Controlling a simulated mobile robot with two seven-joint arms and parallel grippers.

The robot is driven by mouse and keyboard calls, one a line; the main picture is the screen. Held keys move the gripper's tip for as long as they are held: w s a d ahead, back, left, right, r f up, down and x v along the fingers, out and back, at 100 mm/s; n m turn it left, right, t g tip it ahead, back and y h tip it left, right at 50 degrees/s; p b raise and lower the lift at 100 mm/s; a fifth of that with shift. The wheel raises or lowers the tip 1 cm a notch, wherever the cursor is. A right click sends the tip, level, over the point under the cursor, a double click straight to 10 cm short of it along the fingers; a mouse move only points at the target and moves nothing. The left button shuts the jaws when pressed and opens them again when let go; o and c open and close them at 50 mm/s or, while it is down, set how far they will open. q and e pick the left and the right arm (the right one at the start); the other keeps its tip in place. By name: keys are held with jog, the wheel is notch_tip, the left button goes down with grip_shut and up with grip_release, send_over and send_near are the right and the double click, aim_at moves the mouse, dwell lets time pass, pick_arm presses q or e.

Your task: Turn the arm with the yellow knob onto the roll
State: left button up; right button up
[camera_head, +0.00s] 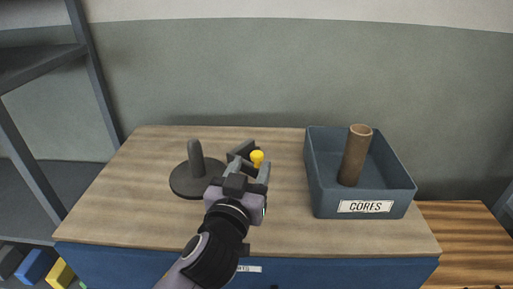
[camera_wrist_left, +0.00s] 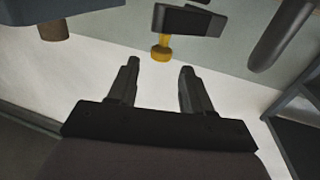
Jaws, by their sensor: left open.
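The yellow knob (camera_head: 257,157) sits on a dark arm (camera_head: 241,150) beside the stand, to the right of its post. My left gripper (camera_head: 250,168) is open just in front of the knob. In the left wrist view the knob (camera_wrist_left: 160,53) shows just beyond the open fingertips (camera_wrist_left: 159,68), with the dark arm (camera_wrist_left: 188,20) beside it. The knob looks apart from both fingers. The stand has a round dark base (camera_head: 184,184) and an upright grey post (camera_head: 196,160). No roll shows on the post. My gripper hides part of the arm.
A blue-grey bin (camera_head: 329,205) labelled CORES stands at the right of the wooden table (camera_head: 110,205), with a brown cardboard tube (camera_head: 355,157) leaning in it. Grey shelving (camera_head: 92,80) stands at the left. The table's left side is clear.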

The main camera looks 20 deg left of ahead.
aim_at(255, 157)
pick_arm(q)
jog(key=shift+w+a+p, duration=0.2)
jog(key=shift+w+p, duration=0.25)
jog(key=shift+w, duration=2.4)
grip_shut()
